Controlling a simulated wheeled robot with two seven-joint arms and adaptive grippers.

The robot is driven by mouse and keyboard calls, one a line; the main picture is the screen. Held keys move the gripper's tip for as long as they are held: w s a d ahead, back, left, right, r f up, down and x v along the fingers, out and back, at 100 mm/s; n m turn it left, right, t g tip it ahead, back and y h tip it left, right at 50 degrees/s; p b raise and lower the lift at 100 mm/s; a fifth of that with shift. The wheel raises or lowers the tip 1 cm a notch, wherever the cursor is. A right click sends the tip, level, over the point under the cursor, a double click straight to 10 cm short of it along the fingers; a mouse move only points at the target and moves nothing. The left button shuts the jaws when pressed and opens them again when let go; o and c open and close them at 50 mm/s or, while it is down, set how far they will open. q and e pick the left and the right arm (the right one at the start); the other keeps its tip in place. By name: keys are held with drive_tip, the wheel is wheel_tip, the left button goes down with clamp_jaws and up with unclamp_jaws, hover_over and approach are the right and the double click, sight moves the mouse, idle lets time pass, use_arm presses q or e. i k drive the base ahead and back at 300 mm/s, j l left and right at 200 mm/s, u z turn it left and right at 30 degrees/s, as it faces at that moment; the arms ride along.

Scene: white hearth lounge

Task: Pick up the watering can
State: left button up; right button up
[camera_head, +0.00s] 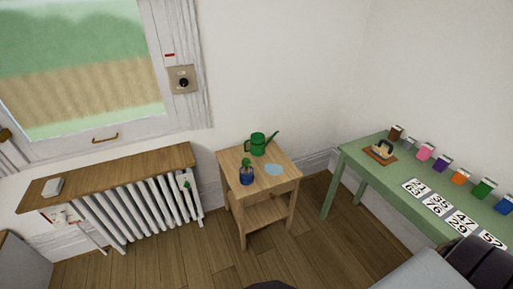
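A green watering can (258,144) stands upright at the back of a small wooden side table (285,187). Its spout points up to the right. In front of it on the same table are a blue pot with a green plant (246,175) and a light blue flat round piece (273,169). Neither of my grippers shows in the head view.
A radiator (150,205) under a wooden shelf (115,176) stands left of the table, below a window. A green table (380,181) with number cards and several small coloured containers stands at the right. Wooden floor (180,255) in front of the side table is clear.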

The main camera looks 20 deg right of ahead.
sight(258, 145)
drive_tip(key=i+l+z, duration=0.5)
drive_tip(key=i, duration=0.2)
drive_tip(key=i+z, duration=0.25)
drive_tip(key=i+j, duration=0.05)
drive_tip(key=i, duration=0.05)
